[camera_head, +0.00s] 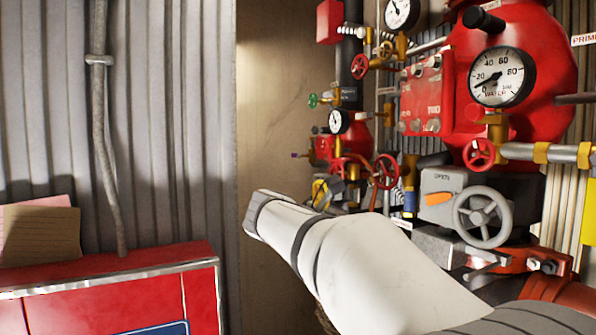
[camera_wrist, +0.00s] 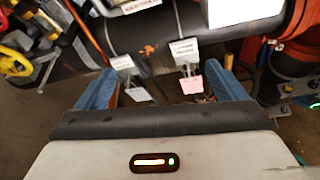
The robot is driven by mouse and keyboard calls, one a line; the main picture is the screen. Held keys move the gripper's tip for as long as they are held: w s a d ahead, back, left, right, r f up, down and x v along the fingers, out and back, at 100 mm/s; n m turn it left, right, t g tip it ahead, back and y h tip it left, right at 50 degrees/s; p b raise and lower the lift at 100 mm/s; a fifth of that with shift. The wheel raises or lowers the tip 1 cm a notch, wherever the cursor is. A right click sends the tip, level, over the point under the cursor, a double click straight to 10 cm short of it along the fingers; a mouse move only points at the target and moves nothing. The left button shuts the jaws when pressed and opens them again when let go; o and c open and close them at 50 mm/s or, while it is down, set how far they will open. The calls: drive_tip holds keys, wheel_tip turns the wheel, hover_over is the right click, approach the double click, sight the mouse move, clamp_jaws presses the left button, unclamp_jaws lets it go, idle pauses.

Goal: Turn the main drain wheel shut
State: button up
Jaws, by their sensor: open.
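I cannot tell which wheel is the main drain wheel, as no label naming it is readable. In the head view, a grey handwheel (camera_head: 484,216) sits on a grey box at the right. Smaller red wheels (camera_head: 385,171) show on the pipework behind my arm. In the wrist view, my gripper (camera_wrist: 163,80) is open, its two blue fingers apart, with no wheel between them. Small hanging tags (camera_wrist: 185,52) and a dark pipe show beyond and between the fingers. In the head view, my arm hides the gripper.
A large red valve body (camera_head: 520,60) with a pressure gauge (camera_head: 501,77) stands at the right. A red cabinet (camera_head: 120,290) is at the lower left. In the wrist view, a yellow part (camera_wrist: 14,65) lies at the left edge and red-orange pipework (camera_wrist: 285,60) at the right.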

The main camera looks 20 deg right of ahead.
sight(382, 171)
drive_tip(key=w+d+r+n+h, duration=0.1)
drive_tip(key=r, duration=0.3)
drive_tip(key=w+d+r+n+g+h, duration=0.1)
drive_tip(key=r+h, duration=0.1)
drive_tip(key=r, duration=0.2)
drive_tip(key=w+d+r+n+h+p, duration=0.1)
drive_tip(key=r, duration=0.3)
drive_tip(key=shift+d+r+n+h, duration=0.1)
drive_tip(key=shift+r+n+h, duration=0.15)
drive_tip(key=shift+n+h, duration=0.05)
drive_tip(key=shift+d+r, duration=0.25)
drive_tip(key=shift+d, duration=0.05)
drive_tip(key=d, duration=0.2)
drive_tip(key=d+p, duration=0.1)
drive_tip(key=d, duration=0.1)
drive_tip(key=d+p, duration=0.1)
drive_tip(key=d, duration=0.2)
drive_tip(key=shift+w+f, duration=0.1)
drive_tip(key=shift+w, duration=0.2)
drive_tip(key=shift+c, duration=0.2)
